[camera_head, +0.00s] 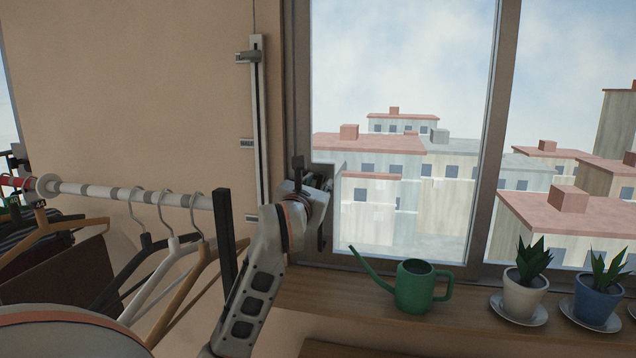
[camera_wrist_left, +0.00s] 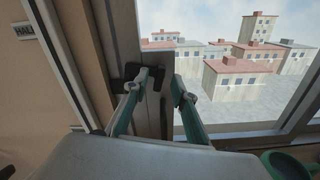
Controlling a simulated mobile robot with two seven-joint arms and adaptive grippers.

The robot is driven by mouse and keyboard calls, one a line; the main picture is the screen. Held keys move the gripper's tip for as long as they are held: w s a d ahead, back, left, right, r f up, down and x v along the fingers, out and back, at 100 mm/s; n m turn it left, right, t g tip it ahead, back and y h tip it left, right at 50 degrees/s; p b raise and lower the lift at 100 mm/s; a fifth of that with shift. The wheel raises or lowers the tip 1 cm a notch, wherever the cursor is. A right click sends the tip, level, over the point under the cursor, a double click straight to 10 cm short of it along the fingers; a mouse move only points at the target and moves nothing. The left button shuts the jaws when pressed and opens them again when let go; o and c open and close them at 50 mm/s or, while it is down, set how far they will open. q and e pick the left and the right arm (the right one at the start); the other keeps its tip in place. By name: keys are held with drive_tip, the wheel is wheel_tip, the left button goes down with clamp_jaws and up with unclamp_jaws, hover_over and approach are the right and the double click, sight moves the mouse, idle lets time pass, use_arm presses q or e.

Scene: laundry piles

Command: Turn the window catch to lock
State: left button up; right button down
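The window catch is a small dark fitting on the left window frame. It shows in the left wrist view (camera_wrist_left: 131,70) at the left fingertip, and part of it reaches into the gap between the fingers. In the head view a dark piece of it (camera_head: 298,163) stands just above my left gripper (camera_head: 318,186), which hides the rest. In the left wrist view the left gripper (camera_wrist_left: 160,76) has its two fingers apart, one on each side of the gap. Whether a finger touches the catch I cannot tell. My right gripper is not in view.
A green watering can (camera_head: 414,287) stands on the wooden sill (camera_head: 330,292), right of my left arm. Potted plants in a white pot (camera_head: 523,296) and a blue pot (camera_head: 594,298) stand farther right. A white rail (camera_head: 120,193) with several hangers is at left.

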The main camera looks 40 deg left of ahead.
use_arm(q)
drive_tip(key=shift+w+a, duration=0.25)
drive_tip(key=shift+w, duration=0.2)
drive_tip(key=shift+c, duration=0.2)
clamp_jaws()
drive_tip(key=shift+f+n+b, duration=0.1)
drive_tip(key=shift+n+b, duration=0.4)
drive_tip(key=shift+n, duration=0.2)
drive_tip(key=shift+n+b, duration=0.45)
drive_tip(key=shift+n, duration=0.45)
drive_tip(key=shift+o, duration=0.2)
unclamp_jaws()
